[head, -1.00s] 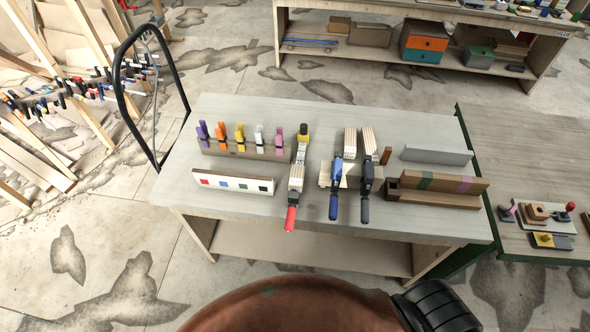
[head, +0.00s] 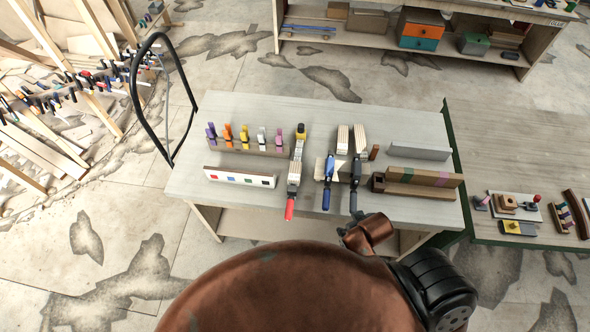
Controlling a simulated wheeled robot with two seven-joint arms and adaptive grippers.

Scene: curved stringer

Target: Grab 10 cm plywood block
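Two pale blocks with striped layered edges, which look like plywood, lie side by side at the back middle of the workbench in the head view: a left block (head: 342,138) and a right block (head: 359,140). Another pale striped piece (head: 294,173) lies to their left, by a red-handled clamp (head: 290,208). A blue-handled clamp (head: 326,198) and a black-handled clamp (head: 353,201) lie just in front of the two blocks. I cannot tell the blocks' lengths. Neither of my grippers is in view.
The workbench (head: 225,115) also holds a rack of coloured clamps (head: 245,146), a white strip with coloured squares (head: 240,177), a grey bar (head: 420,152) and a long brown box (head: 425,178). A second table (head: 490,165) stands at right.

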